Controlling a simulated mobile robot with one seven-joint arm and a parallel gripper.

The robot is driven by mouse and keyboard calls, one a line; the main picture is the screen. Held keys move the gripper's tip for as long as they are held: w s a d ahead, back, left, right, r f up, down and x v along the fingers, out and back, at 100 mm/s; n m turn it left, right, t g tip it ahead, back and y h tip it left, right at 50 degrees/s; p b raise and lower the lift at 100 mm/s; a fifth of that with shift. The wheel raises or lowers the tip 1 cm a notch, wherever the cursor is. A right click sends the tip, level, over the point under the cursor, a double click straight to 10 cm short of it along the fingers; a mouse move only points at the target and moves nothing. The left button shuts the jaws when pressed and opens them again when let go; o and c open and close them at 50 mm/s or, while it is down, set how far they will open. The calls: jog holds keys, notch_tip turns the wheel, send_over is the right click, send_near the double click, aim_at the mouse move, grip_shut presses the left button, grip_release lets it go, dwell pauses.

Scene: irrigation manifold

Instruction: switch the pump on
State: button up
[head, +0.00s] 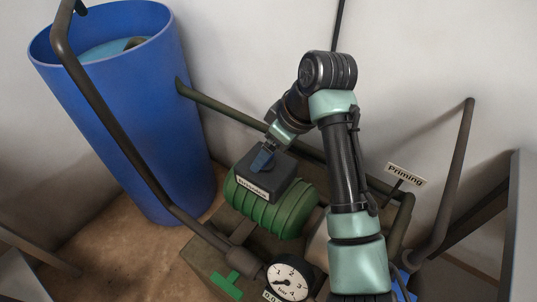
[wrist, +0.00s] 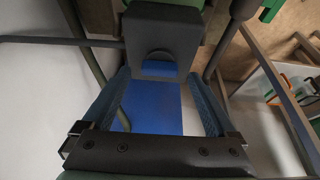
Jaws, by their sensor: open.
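The green ribbed pump (head: 275,212) stands low beside the blue barrel, with a dark switch box (head: 270,180) on top. The box carries a small white label too small to read surely. In the wrist view the box (wrist: 162,35) lies beyond my fingertips, with a rounded dark part and a blue patch (wrist: 158,68) on its face, which may be the switch. My gripper (head: 262,158) is at the box in the head view; its fingers partly hide the box. In the wrist view my gripper (wrist: 158,85) is open, with one finger on each side of the blue patch. I cannot tell whether they touch.
A blue water barrel (head: 145,120) stands at left. A dark pipe (head: 125,145) slopes from it to the manifold. A pressure gauge (head: 290,278) and a green valve handle (head: 228,284) sit in front. A "Priming" sign (head: 406,174) and pipes stand at right.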

jog(key=shift+w+a+f, duration=0.2)
jog(key=shift+a+f, duration=0.05)
jog(key=shift+f, duration=0.4)
jog(key=c, duration=1.4)
jog(key=shift+o, duration=0.2)
